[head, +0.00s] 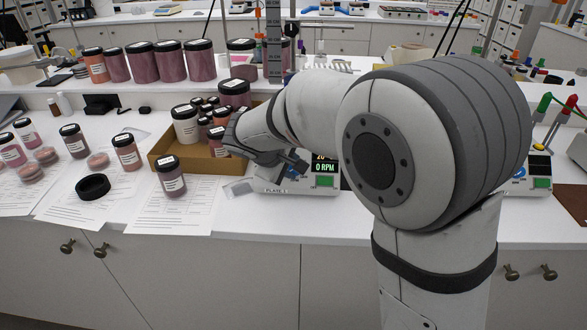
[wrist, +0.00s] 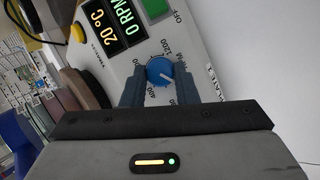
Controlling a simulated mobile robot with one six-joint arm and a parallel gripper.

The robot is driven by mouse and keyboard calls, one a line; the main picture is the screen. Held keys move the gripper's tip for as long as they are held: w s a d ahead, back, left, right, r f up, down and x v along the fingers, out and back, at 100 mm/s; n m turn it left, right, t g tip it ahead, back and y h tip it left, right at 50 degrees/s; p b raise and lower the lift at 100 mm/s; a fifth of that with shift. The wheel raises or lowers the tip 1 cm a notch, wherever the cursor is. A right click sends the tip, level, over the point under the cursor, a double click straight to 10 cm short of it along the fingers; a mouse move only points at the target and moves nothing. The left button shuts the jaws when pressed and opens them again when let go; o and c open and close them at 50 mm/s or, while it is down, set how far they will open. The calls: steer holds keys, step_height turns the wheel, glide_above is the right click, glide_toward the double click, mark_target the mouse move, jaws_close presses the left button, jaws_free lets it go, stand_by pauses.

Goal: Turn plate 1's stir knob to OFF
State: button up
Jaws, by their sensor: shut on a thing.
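Plate 1 (head: 297,187) is a white hotplate unit on the bench, partly hidden by my arm in the head view. Its display (wrist: 114,28) reads 20 °C and 0 RPM. In the wrist view its blue stir knob (wrist: 159,70) sits between my gripper's (wrist: 158,72) two fingers, which are shut on it. A white pointer line shows on the knob; which mark it points to is hard to tell. The scale around it shows 200 and 400, and an OFF label. My gripper (head: 291,166) also shows in the head view, at the panel; the knob is hidden there.
A cardboard tray (head: 190,168) of jars stands left of plate 1, with a jar (head: 170,178) in front of it. Papers and a black ring (head: 93,186) lie farther left. A green button (wrist: 154,8) is near the knob. Another unit (head: 530,187) stands at the right.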

stand_by(0.4)
steer(key=o, duration=1)
steer(key=v, duration=0.7)
steer(key=shift+s+a+r, duration=0.2)
steer(key=shift+s+r, duration=0.05)
steer(key=s+d+m+g+y+p, duration=0.1)
steer(key=s+d+m+g, duration=0.15)
steer(key=s+d, duration=0.4)
steer(key=s+d+m+g+y+p, duration=0.1)
steer(key=s+d+m+p, duration=0.2)
steer(key=d, duration=0.6)
steer(key=s+d+f+m+y, duration=0.1)
steer(key=s+d+m, duration=0.1)
steer(key=s, duration=0.4)
steer(key=s+d+f+m+y, duration=0.1)
steer(key=s+d+f+m, duration=0.1)
steer(key=s, duration=0.4)
steer(key=shift+d+m+g+y, duration=0.3)
steer(key=shift+d+m+g, duration=0.25)
steer(key=shift+m, duration=0.5)
